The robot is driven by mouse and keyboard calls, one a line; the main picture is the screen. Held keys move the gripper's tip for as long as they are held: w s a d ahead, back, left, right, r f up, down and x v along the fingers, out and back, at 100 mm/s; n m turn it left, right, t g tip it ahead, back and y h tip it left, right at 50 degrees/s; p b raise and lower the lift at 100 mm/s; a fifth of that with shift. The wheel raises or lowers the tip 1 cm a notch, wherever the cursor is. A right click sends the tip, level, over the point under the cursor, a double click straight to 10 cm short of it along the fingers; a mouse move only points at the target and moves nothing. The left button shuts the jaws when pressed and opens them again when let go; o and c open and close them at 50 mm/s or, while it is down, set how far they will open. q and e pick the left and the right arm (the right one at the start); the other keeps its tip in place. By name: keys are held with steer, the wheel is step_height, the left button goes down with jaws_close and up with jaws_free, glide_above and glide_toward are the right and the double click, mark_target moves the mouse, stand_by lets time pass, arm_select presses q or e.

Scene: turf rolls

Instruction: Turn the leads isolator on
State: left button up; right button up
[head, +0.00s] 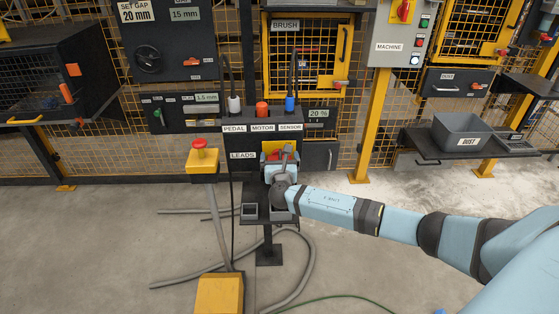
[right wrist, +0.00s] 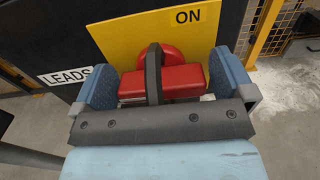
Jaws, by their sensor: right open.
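The leads isolator is a red rotary handle (right wrist: 165,84) on a yellow plate (right wrist: 150,36) marked ON at its upper right. In the right wrist view its red bar lies roughly horizontal, pointing away from the ON mark. In the head view the isolator (head: 274,156) sits beside the LEADS label, partly hidden by my right gripper (head: 281,167). That gripper is open, with one blue fingertip near each end of the red bar; it also shows in the right wrist view (right wrist: 164,88). Contact cannot be told. A dark grey upright piece crosses the bar's middle. My left gripper is out of view.
A dark panel (head: 262,137) carries pedal, motor and sensor plugs above the isolator. A small stand (head: 258,214) is below my right gripper. A red stop button (head: 199,145) is to the left. Hoses and a yellow pedal box (head: 219,293) lie on the floor.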

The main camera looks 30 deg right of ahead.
steer(key=c, duration=0.7)
